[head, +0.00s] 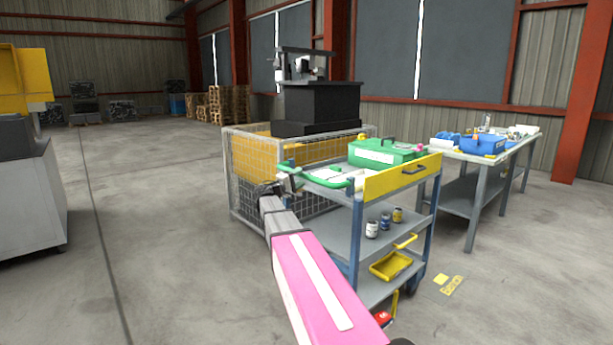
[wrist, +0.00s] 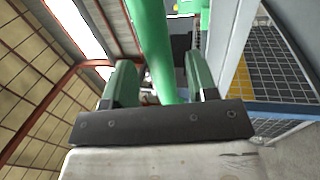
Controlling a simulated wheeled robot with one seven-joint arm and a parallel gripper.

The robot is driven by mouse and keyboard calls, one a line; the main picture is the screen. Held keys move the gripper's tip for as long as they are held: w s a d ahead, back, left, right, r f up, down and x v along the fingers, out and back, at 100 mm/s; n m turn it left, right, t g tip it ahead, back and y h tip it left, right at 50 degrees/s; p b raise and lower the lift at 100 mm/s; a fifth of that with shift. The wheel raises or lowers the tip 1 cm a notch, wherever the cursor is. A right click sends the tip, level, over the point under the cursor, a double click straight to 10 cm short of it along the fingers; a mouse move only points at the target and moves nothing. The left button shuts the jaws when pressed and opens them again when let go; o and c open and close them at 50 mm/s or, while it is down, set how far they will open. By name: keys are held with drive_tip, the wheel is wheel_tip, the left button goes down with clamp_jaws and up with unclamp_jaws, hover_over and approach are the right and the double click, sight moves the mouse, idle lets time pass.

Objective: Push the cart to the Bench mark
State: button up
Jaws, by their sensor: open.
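The cart (head: 335,237) stands in the middle of the head view, with blue posts, grey shelves, a yellow drawer front and a green push handle (head: 330,181) on its near left side. My gripper (head: 284,184) is at the handle's left end. In the wrist view the green handle bar (wrist: 151,40) runs between the two spread fingers of my gripper (wrist: 157,78); whether they touch it I cannot tell.
A green toolbox (head: 385,152) rides on the cart top, with jars and a yellow tray (head: 391,265) below. A wire cage (head: 247,200) stands close behind the cart's left. A workbench (head: 462,187) stands to the right. The floor at left is open, up to a grey machine (head: 28,200).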

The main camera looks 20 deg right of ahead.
drive_tip(key=shift+x, duration=2.15)
clamp_jaws()
